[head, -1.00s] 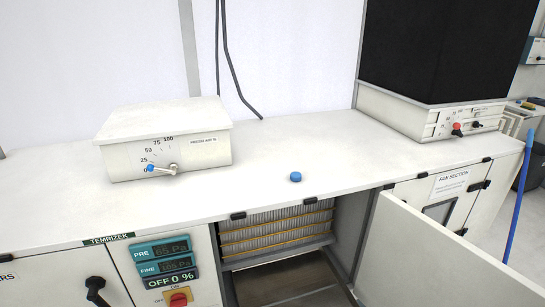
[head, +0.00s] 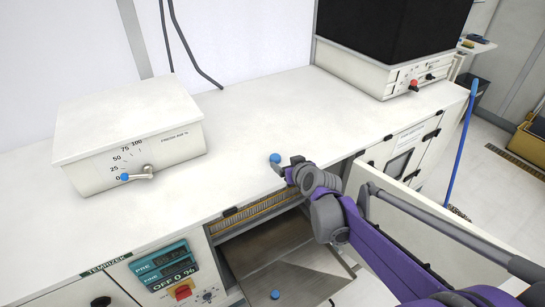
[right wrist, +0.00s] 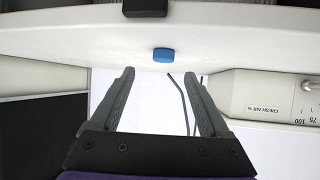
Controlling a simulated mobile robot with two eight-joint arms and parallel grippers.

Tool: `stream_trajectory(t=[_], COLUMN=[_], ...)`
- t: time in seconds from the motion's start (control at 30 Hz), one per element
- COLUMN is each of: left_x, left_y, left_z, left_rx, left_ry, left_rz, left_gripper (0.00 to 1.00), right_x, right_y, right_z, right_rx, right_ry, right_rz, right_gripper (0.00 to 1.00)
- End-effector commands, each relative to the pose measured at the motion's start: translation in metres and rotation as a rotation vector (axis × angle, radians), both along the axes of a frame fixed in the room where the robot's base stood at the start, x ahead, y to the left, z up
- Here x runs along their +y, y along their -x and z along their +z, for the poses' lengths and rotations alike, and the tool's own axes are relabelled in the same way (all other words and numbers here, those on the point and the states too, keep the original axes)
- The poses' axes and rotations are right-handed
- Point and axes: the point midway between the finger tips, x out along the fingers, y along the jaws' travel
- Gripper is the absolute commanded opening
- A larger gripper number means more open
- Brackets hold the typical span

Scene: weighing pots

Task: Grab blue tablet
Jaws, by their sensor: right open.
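The blue tablet (head: 275,158), a small round blue disc, lies on the white worktop near its front edge. My right gripper (head: 283,172) is just in front of it at the worktop's edge, its fingers pointing towards it. In the right wrist view the tablet (right wrist: 163,55) appears just beyond the fingertips, between the lines of the two open fingers (right wrist: 159,73). The gripper is empty, and I see no contact with the tablet. My left gripper is not in view.
A white box with a dial and lever (head: 130,135) stands at left on the worktop. A dark-screened unit (head: 390,75) stands at back right. Below the worktop is an open compartment with an open door (head: 385,185); another small blue round thing (head: 275,295) shows low there.

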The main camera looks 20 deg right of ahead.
Motion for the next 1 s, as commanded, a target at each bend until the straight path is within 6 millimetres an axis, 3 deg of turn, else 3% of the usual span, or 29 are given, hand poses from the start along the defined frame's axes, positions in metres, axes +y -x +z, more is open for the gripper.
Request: stream_trajectory(t=[0.6,0.9,1.0], left_x=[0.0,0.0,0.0], left_y=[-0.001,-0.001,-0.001], left_z=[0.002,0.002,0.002], left_rx=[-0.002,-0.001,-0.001], left_ry=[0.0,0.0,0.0], left_rz=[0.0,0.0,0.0], left_gripper=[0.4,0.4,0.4], right_x=[0.001,0.001,0.001], right_y=[-0.061,-0.065,-0.065], right_z=[-0.028,-0.03,-0.03], right_rx=[0.001,0.001,0.001], right_ry=[-0.001,0.0,0.0], right_rz=[0.001,0.0,0.0], right_gripper=[0.79,0.79,0.63])
